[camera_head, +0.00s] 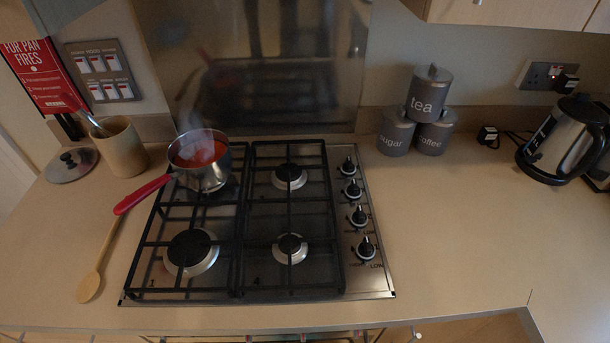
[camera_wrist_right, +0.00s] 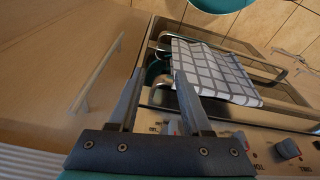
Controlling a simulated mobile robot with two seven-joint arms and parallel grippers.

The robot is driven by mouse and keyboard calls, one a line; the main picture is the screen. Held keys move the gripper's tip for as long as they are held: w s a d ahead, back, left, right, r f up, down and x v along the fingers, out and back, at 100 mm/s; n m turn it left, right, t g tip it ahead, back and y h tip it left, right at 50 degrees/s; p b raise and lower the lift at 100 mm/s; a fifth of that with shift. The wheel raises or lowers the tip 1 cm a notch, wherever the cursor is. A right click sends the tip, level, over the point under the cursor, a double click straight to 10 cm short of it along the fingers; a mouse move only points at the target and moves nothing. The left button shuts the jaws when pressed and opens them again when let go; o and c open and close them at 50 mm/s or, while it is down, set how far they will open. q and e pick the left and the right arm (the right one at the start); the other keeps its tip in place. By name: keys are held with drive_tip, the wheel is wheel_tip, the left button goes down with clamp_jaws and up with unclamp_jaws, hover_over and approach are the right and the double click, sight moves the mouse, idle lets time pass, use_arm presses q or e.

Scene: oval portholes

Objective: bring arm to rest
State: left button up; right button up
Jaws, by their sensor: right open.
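My right gripper (camera_wrist_right: 160,75) shows in the right wrist view. Its two dark fingers are apart, with nothing held between them. Beyond the fingers is an oven front with a rail handle, and a white and grey checked towel (camera_wrist_right: 215,72) hangs there. The towel is to the right of the fingertips in the picture; I cannot tell the exact distance between them. Neither of my arms or grippers shows in the head view. My left gripper is in neither view.
A gas hob (camera_head: 290,225) carries a steaming pan of red contents (camera_head: 205,175), its red handle pointing left. A wooden spoon (camera_head: 92,285) lies left. Canisters (camera_head: 430,95) and a kettle (camera_head: 560,140) stand right. Oven knobs (camera_wrist_right: 287,149) and a cupboard handle (camera_wrist_right: 95,75) are near the right gripper.

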drive_tip(key=s+d+f+b, duration=0.1)
drive_tip(key=s+f+b, duration=0.2)
drive_tip(key=f, duration=0.6)
drive_tip(key=s+d+f+g+b, duration=0.1)
drive_tip(key=s+f+b, duration=0.3)
drive_tip(key=s+f, duration=0.4)
drive_tip(key=s+f+b, duration=0.4)
drive_tip(key=s+f, duration=0.1)
drive_tip(key=f, duration=0.6)
drive_tip(key=shift+s+d+f, duration=0.2)
drive_tip(key=shift+d+f, duration=0.05)
drive_tip(key=shift+d, duration=0.15)
